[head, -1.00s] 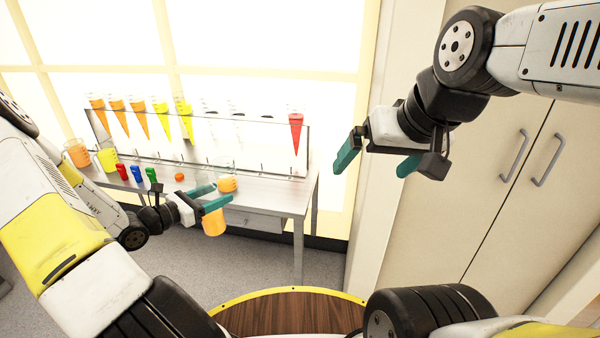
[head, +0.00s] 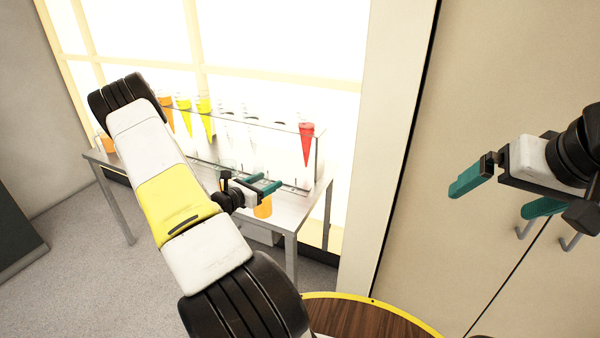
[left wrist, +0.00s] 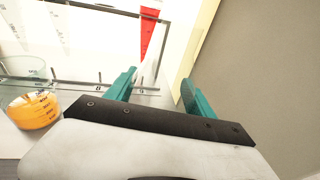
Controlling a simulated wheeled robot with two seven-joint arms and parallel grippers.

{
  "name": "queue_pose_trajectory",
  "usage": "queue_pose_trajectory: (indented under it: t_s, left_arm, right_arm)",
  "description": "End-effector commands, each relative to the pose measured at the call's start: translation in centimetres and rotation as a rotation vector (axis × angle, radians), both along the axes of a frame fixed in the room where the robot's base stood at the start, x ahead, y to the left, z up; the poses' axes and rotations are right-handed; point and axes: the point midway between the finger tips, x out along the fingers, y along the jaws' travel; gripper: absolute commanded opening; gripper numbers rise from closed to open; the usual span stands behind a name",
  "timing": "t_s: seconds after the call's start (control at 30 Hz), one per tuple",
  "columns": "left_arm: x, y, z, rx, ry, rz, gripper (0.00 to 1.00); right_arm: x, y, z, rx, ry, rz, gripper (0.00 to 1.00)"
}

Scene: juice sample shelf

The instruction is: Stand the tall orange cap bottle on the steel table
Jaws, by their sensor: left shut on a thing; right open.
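My left gripper (head: 268,185) is over the right part of the steel table (head: 288,216) in the head view. My right gripper (head: 492,200) is open and empty, in front of the cabinet at the right, away from the table.
A rack of cone-shaped vessels stands along the table's back, with a red cone (head: 307,143) at its right end. A beaker of orange liquid (left wrist: 35,110) is left of my left gripper. My left arm hides much of the table. A cabinet door (head: 430,260) is at the right.

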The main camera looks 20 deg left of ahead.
Motion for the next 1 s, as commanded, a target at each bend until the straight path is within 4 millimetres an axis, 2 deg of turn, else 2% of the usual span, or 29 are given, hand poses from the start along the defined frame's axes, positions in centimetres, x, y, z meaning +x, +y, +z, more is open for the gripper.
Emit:
queue_pose_trajectory:
  t_s: [0.03,0.2,0.4,0.63,0.8,1.0]
  left_arm:
    - [1.5,0.1,-0.1,0.003,-0.004,-0.004,0.00]
    - [6.0,0.5,-0.5,0.001,-0.003,-0.002,0.00]
    - [9.2,1.0,-0.8,0.001,-0.003,-0.002,0.00]
    - [10.8,1.1,-1.0,0.001,-0.002,-0.002,0.00]
    - [10.6,1.1,-3.9,-0.002,0.001,-0.002,0.00]
    - [10.6,1.2,-4.4,0.001,-0.002,-0.002,0.00]
  right_arm:
    - [0.0,0.0,0.0,0.000,0.000,0.000,1.00]
    - [0.0,0.0,0.0,0.000,0.000,0.000,1.00]
    - [0.0,0.0,0.0,0.000,0.000,0.000,1.00]
    - [0.0,0.0,0.0,0.000,0.000,0.000,1.00]
    - [0.0,0.0,0.0,0.000,0.000,0.000,1.00]
    - [0.0,0.0,0.0,0.000,0.000,0.000,1.00]
